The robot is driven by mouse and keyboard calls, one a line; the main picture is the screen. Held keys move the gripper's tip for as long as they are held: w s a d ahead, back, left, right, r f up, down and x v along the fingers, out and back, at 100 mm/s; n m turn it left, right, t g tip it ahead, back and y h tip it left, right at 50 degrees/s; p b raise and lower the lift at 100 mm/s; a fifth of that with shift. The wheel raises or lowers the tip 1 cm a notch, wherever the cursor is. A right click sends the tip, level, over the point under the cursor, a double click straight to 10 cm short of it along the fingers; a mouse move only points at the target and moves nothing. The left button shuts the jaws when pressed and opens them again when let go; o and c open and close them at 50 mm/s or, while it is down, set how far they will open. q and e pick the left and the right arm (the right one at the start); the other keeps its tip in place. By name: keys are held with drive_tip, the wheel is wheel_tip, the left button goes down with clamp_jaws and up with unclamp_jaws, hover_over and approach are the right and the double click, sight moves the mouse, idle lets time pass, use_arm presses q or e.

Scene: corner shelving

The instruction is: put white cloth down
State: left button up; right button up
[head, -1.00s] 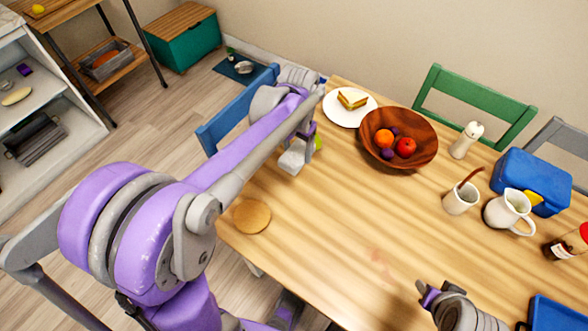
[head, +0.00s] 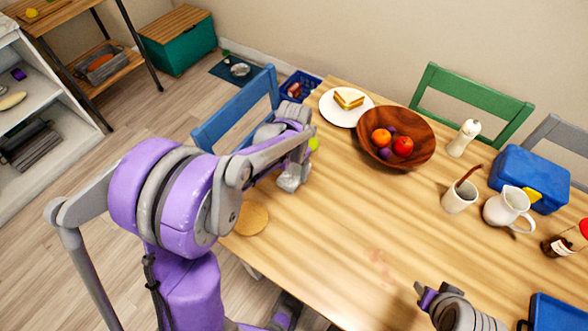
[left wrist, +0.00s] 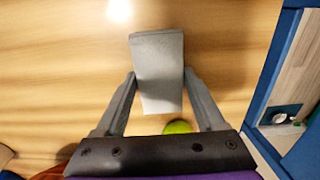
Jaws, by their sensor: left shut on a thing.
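The white cloth (head: 289,180) is a small, folded, greyish-white block over the left part of the wooden table (head: 340,235). My left gripper (left wrist: 160,85) is shut on it, with one finger on each side of the cloth (left wrist: 158,70) in the left wrist view. In the head view my left gripper (head: 293,165) is partly hidden by its own arm. I cannot tell whether the cloth touches the tabletop. My right gripper (head: 426,295) shows only in part at the lower right, apart from the cloth; its opening is unclear.
A yellow-green round thing (head: 313,144) lies close behind the left gripper. A round tan board (head: 250,218) lies nearer me. A plate with a sandwich (head: 338,112) and a fruit bowl (head: 420,152) stand farther back. The middle of the table is clear.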

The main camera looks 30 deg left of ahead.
sight(294, 172)
use_arm(q)
drive_tip(key=shift+f, duration=0.1)
drive_tip(key=o, duration=1.3)
drive_tip(key=shift+r, duration=0.35)
wheel_tip(294, 172, up, 11)
drive_tip(key=p, duration=0.1)
drive_tip(key=s+d+f+t, duration=0.1)
drive_tip(key=s+d+t, duration=0.1)
drive_tip(key=s, duration=0.6)
drive_tip(key=s+d+f+n+t, duration=0.1)
drive_tip(key=s+d+t, duration=0.2)
drive_tip(key=s, duration=0.5)
drive_tip(key=shift+s+d+f, duration=0.15)
drive_tip(key=shift+s+d, duration=0.2)
drive_tip(key=shift+d, duration=0.55)
